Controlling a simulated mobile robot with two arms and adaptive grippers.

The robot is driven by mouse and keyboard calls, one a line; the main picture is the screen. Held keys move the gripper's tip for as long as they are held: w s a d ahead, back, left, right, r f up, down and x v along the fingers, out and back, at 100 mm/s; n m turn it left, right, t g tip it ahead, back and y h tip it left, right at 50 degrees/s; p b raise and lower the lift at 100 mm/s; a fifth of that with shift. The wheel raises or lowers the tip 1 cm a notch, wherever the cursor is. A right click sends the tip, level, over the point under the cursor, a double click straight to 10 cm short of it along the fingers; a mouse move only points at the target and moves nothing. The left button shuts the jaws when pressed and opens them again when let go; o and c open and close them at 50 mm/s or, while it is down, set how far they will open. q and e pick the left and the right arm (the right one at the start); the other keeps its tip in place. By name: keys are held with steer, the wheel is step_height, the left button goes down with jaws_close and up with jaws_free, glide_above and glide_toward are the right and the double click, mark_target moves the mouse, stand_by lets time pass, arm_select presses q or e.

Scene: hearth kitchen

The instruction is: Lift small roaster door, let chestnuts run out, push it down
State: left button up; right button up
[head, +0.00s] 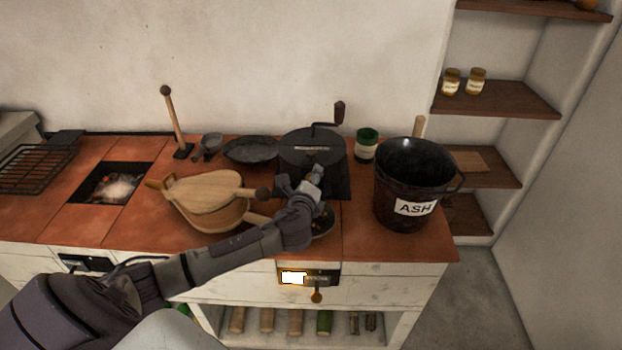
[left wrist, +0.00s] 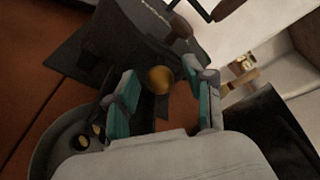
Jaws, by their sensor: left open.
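The black roaster (head: 312,147) stands at the back of the counter with a crank on top. It also shows in the left wrist view (left wrist: 130,45). My left gripper (head: 317,176) is in front of it, open, with teal pads in the left wrist view (left wrist: 165,90). A round brass knob (left wrist: 160,79) shows between the fingers. I cannot tell whether either finger touches it. The small door itself is not clearly seen. A dark bowl (head: 325,222) sits below my wrist, partly hidden. In the left wrist view a few chestnuts (left wrist: 83,141) lie in it. My right gripper is not in view.
The ash bucket (head: 390,195) stands close to the right of the roaster. A green tin (head: 367,145) is behind it. An open fire hole (head: 112,185) is further left.

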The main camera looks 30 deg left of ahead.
arm_select(q)
steer(key=shift+w+a, duration=0.1)
steer(key=shift+w, duration=0.2)
jaws_close()
steer(key=shift+f, duration=0.1)
